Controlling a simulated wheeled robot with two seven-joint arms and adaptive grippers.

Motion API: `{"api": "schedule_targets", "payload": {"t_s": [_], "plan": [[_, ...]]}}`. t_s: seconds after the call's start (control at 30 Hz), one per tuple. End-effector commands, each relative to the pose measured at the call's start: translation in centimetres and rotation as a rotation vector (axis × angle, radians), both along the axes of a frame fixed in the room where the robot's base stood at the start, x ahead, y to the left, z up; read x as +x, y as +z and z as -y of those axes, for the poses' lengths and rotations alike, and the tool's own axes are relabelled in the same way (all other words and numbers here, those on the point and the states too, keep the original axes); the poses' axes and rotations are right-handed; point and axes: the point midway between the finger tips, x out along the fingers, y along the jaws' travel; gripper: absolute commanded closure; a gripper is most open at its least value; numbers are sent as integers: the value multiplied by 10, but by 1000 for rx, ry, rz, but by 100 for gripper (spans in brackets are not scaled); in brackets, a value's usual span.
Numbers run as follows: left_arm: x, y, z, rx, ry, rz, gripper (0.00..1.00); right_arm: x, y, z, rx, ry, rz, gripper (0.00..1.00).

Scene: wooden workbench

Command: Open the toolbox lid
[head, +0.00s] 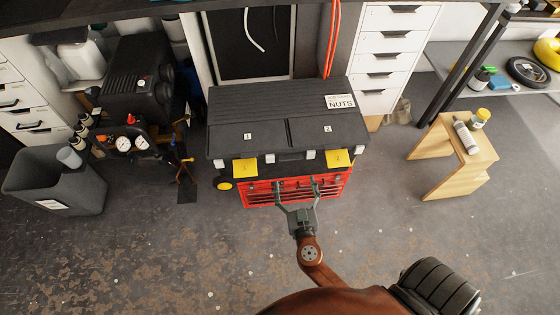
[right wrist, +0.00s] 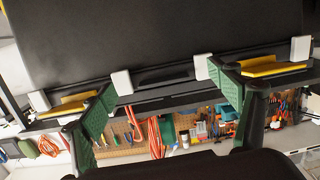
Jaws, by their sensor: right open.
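The toolbox has a wide black lid (head: 240,108), labelled 1, 2 and NUTS, and it looks closed. Yellow tabs (head: 245,167) and pale latches (head: 309,155) line its front edge, above a red drawer front (head: 333,188). My right gripper (head: 296,184) is at the toolbox's front, just below the lid edge, with its fingers spread and nothing between them. Contact cannot be told. My left gripper is out of view.
A black compressor with gauges (head: 140,80) and a grey bin (head: 62,180) stand at left. A white drawer cabinet (head: 393,50) stands behind at right. A wooden stool (head: 450,165) holding bottles is further right. The floor in front is mostly clear.

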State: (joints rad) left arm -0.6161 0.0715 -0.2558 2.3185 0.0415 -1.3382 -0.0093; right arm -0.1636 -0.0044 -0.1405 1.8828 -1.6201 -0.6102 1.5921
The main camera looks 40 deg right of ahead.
Motion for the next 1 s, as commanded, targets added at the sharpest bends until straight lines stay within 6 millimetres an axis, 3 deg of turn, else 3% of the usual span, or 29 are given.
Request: {"api": "schedule_targets", "payload": {"t_s": [0.3, 0.7, 1.0], "plan": [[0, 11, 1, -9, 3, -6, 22, 10, 30, 5, -7, -26, 124, 17], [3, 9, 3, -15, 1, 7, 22, 60, 30, 35, -7, -25, 121, 17], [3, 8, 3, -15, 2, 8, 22, 68, 29, 40, -7, -25, 119, 17]]}}
